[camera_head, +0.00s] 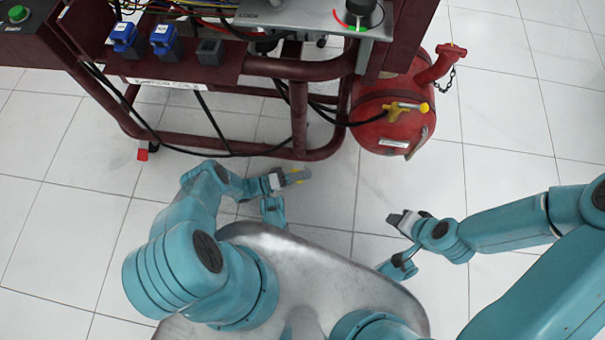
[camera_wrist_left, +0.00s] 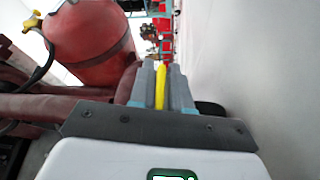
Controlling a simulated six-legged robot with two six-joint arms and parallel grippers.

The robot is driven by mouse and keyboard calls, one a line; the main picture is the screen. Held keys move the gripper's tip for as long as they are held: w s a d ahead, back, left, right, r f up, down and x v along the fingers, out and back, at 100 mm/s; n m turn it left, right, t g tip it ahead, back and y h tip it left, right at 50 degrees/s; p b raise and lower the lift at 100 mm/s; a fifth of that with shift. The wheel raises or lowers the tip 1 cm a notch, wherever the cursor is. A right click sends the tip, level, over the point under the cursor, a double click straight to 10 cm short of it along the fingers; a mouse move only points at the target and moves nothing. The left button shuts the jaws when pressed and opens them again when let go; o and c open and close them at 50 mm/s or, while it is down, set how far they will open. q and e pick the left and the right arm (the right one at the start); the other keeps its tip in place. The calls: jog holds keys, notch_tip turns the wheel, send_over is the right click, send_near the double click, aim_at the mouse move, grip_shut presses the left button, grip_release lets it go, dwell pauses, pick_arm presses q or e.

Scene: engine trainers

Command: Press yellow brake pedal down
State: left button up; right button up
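No yellow brake pedal can be made out for certain. My left gripper (camera_head: 297,176) is in front of the trainer's lower frame, apart from those parts. In the left wrist view its grey fingers (camera_wrist_left: 162,85) lie close together with a yellow strip between them, seemingly part of the fingers; it looks shut and empty. My right gripper (camera_head: 398,218) is over bare floor at the right; its fingers are too small to judge.
A red tank (camera_head: 375,105) with a yellow valve (camera_head: 407,108) and hanging chain stands at the trainer's right; it also shows in the left wrist view (camera_wrist_left: 88,42). Black cables (camera_head: 165,143) cross the lower frame. White tiled floor (camera_head: 505,120) is free at the right.

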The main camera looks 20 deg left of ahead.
pick_arm(q)
jog(key=o, duration=0.3)
jog(key=shift+o, duration=0.2)
jog(key=v, duration=1.2)
